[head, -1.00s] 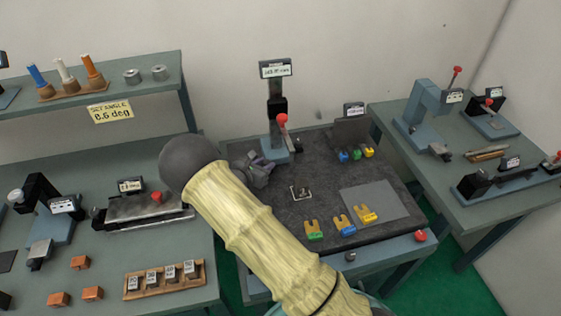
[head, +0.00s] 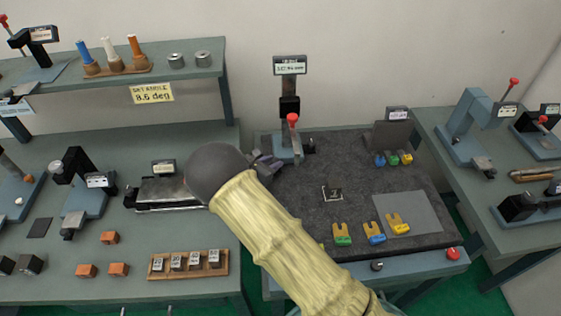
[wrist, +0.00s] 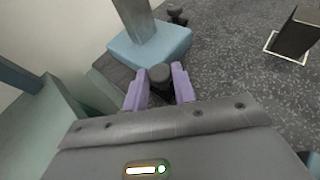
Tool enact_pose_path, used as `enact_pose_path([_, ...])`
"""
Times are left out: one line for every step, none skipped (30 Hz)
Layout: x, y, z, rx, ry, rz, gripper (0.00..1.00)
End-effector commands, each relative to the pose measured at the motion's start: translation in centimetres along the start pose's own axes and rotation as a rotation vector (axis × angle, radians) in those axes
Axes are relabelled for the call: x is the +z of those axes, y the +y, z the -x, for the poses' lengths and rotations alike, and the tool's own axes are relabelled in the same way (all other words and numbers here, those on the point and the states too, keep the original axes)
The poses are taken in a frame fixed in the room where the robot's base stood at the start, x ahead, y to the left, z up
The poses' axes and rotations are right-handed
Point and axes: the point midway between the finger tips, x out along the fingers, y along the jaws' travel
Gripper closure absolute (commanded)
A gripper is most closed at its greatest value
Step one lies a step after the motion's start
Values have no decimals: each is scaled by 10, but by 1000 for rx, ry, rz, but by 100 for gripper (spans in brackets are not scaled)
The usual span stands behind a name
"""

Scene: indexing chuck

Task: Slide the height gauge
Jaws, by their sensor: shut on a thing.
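The height gauge (head: 287,100) stands upright at the back left of the dark mat, with a blue base, a dark column, a red knob and a display on top. Its blue base (wrist: 150,45) and lower column show in the wrist view. My gripper (wrist: 160,84) is shut on a dark round knob (wrist: 159,74) at the near side of the base, one purple finger on each side. In the head view my gripper (head: 266,166) is at the base's front left, partly hidden by my arm. How the knob joins the base is hidden.
On the mat (head: 300,220), a small dark block (head: 334,192) stands in a white outline. Several coloured forked pieces and a grey plate (head: 412,208) lie to the right. The left bench holds a slide fixture (head: 165,193) near my arm. The mat's middle is mostly clear.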

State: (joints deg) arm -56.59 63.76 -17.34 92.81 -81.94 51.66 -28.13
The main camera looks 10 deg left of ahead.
Motion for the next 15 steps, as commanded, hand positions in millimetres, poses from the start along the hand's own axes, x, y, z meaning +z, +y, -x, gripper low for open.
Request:
enact_pose_path([2,5,4,13,0,-5,100])
enact_pose_path([2,5,4,13,0,-5,100])
enact_pose_path([2,6,4,14,1,-5,100])
enact_pose_path([2,6,4,15,1,-5,100])
enact_pose_path([2,6,5,15,1,-5,100])
enact_pose_path([2,6,5,16,1,-5,71])
enact_pose_path([1,6,5,16,1,-5,66])
enact_pose_path([1,6,5,16,2,-5,60])
enact_pose_path([1,6,4,15,2,-4,53])
enact_pose_path([1,5,4,14,2,-4,53])
enact_pose_path([1,5,4,13,2,-4,53])
enact_pose_path([1,4,3,11,2,-4,53])
enact_pose_path([1,4,2,10,2,-4,53])
enact_pose_path([1,3,2,9,2,-4,53])
enact_pose_path([1,3,2,8,2,-4,53])
